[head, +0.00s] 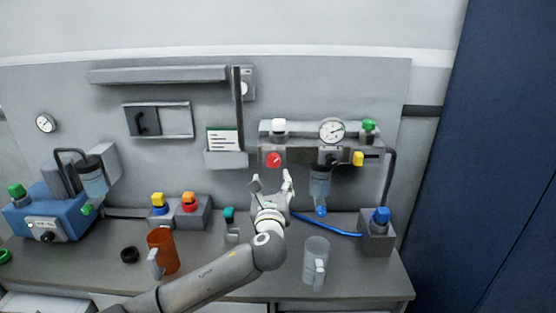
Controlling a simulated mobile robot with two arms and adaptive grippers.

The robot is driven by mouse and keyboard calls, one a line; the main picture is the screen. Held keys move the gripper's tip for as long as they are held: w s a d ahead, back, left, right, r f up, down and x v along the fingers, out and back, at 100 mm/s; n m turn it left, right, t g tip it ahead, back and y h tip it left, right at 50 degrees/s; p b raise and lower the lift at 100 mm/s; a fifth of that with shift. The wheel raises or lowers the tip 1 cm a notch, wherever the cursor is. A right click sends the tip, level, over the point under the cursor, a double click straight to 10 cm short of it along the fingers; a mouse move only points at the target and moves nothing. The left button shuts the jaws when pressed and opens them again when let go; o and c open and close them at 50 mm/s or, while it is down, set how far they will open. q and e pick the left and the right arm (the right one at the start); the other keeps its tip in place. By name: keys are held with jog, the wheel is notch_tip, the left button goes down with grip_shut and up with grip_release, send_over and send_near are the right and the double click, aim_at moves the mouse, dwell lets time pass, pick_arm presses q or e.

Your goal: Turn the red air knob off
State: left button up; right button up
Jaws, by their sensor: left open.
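The red air knob (274,159) sits on the left part of the grey air unit on the back panel, below a white knob (279,126). A small pale mark shows on its face; I cannot tell its exact setting. My left gripper (271,179) is open and empty, just below the red knob, with its two fingers pointing up toward the panel. It looks apart from the knob, though the depth gap is hard to judge. My right gripper does not show.
A pressure gauge (331,130), green knob (369,125) and yellow knob (358,159) sit right of the red knob. A card holder (226,160) is to its left. A clear mug (316,262) and an orange mug (163,252) stand on the bench beside my arm.

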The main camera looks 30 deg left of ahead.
aim_at(273, 162)
pick_arm(q)
jog(key=p+x, duration=0.1)
jog(key=x, duration=0.3)
jog(key=p+x, duration=0.1)
jog(key=x, duration=0.4)
jog(key=shift+w+a+r, duration=0.1)
jog(key=shift+r, duration=0.1)
jog(key=shift+p+x, duration=0.35)
jog(key=shift+x, duration=0.4)
jog(key=shift+c, duration=0.2)
jog(key=c, duration=1)
